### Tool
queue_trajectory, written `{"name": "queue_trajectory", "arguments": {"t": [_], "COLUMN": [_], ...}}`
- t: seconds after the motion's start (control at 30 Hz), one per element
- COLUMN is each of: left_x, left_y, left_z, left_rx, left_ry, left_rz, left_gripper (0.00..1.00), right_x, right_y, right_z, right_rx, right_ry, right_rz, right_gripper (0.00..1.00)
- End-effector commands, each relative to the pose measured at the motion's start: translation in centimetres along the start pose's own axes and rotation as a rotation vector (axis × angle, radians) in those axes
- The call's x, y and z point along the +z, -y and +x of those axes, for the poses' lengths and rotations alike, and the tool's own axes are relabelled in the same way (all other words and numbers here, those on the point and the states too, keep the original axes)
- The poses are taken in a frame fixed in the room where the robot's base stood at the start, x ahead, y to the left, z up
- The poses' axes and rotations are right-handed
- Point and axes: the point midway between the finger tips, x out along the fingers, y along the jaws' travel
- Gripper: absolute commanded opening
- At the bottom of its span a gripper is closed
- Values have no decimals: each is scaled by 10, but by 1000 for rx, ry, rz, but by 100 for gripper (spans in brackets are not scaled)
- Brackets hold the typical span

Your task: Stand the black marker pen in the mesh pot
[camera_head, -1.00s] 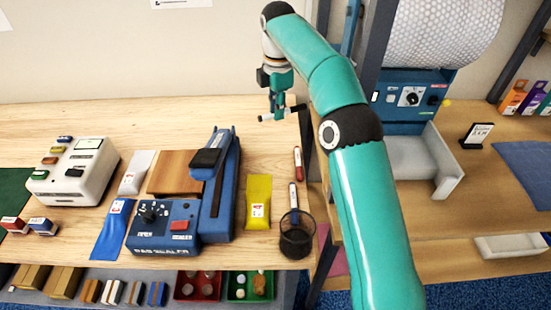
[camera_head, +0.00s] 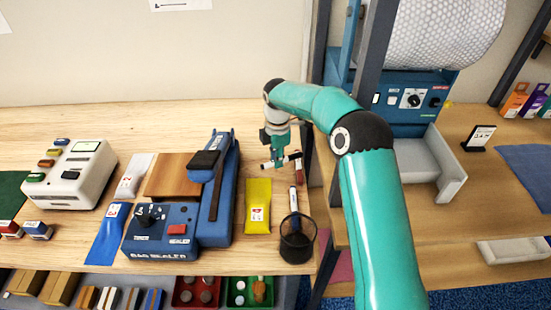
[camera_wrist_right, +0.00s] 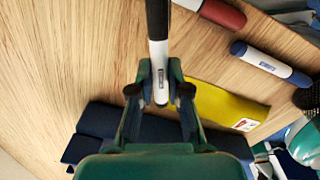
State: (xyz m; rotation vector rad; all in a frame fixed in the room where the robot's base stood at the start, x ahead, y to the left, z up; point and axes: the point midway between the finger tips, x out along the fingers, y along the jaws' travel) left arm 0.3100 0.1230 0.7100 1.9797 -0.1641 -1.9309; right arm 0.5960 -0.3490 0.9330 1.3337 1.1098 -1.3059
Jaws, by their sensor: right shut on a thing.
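My right gripper (camera_head: 277,162) is shut on the black marker pen (camera_head: 266,165), which lies roughly level across its fingers. In the right wrist view the black marker pen (camera_wrist_right: 158,45) shows a black end and a white body, with its white end between the fingertips (camera_wrist_right: 159,90). The dark mesh pot (camera_head: 297,245) stands near the front edge of the bench, nearer the front than the gripper. No pen shows inside it. A corner of the mesh pot (camera_wrist_right: 308,97) shows at the right edge of the wrist view. My left gripper is not in view.
A blue marker (camera_head: 293,200) lies just behind the pot. A red marker (camera_head: 298,167) lies beside the gripper, partly hidden. A yellow pouch (camera_head: 258,205) and a blue bag sealer (camera_head: 217,200) are to the left. A dark frame post (camera_head: 322,130) stands close on the right.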

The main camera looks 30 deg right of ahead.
Motion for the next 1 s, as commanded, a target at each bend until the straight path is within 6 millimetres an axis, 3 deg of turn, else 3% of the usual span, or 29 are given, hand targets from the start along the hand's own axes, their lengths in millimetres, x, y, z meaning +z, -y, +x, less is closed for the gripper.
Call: {"name": "queue_trajectory", "arguments": {"t": [0.53,0.57,0.7,1.0], "left_x": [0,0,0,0], "left_y": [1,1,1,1], "left_z": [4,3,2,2], "left_rx": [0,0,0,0], "left_ry": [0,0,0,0], "left_rz": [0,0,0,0], "left_gripper": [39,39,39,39], "right_x": [0,0,0,1], "right_y": [0,0,0,0], "right_z": [11,10,9,8], "right_rx": [1,1,1,2], "right_ry": [0,0,0,0], "right_rz": [1,1,1,1], "right_gripper": [0,21,41,41]}}
